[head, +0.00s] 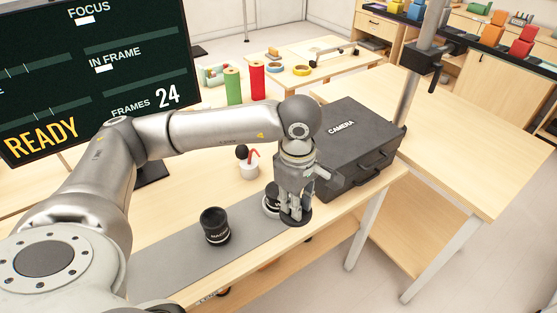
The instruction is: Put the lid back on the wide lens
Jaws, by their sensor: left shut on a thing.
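My left gripper (293,205) points down over the near right part of the table. It is shut on a flat black disc, the lid (300,220), held level at its fingertips. A dark lens with a pale ring (269,204) stands upright just left of and behind the gripper, which partly hides it. Its label is too small to read. A second black lens (214,228) stands upright on the grey mat, to the left, with small lettering that I cannot read surely. My right gripper is not in view.
A black camera case (352,140) lies behind and right of the gripper. The grey mat (180,260) is clear left of the second lens. A large screen (90,70) stands at the back left.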

